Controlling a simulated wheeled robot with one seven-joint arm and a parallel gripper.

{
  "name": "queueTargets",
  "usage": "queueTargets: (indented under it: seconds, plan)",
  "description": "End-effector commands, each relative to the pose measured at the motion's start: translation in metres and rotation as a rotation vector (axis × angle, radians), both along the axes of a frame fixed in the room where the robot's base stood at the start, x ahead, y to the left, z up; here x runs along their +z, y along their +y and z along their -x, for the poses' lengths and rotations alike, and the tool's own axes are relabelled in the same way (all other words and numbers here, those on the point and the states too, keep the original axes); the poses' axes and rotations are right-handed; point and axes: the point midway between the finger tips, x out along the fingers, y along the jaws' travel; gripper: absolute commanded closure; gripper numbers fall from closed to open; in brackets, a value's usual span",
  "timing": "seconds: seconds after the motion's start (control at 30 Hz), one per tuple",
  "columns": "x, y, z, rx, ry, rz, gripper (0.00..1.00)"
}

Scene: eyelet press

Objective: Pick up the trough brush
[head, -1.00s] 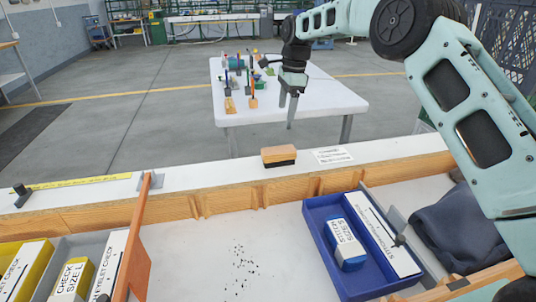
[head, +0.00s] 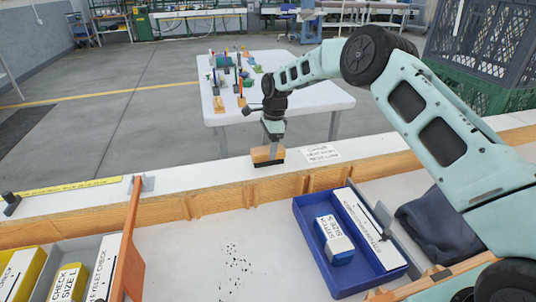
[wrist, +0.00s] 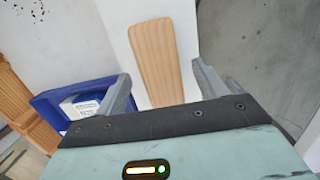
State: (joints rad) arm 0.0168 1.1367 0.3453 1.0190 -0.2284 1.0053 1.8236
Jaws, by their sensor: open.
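The trough brush (head: 262,156) has a wooden back and dark bristles. It rests on the white ledge behind the wooden rail in the head view. In the wrist view its wooden top (wrist: 157,60) lies ahead of and between the open fingers. My gripper (head: 272,138) points down right over the brush in the head view. Its two fingers also show in the wrist view (wrist: 162,85), apart, one on each side of the wood. I cannot tell how far the fingertips reach down beside it. The brush's bristles are hidden in the wrist view.
A paper label (head: 320,152) lies on the ledge right of the brush. A blue tray (head: 312,240) with a white-and-blue box stands in the trough below. An orange divider (head: 130,240) is at left. A white table (head: 315,97) with several small items stands behind.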

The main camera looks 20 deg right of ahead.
Motion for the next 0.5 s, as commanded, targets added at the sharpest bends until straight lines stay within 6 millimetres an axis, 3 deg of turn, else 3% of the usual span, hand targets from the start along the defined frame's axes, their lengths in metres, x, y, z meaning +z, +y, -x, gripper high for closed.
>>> queueTargets:
  seconds: [0.2, 0.5]
  plan:
    - [-0.027, 0.003, -0.001, 0.000, 0.000, -0.001, 0.29]
    - [-0.031, 0.003, -0.001, -0.001, -0.001, 0.000, 0.32]
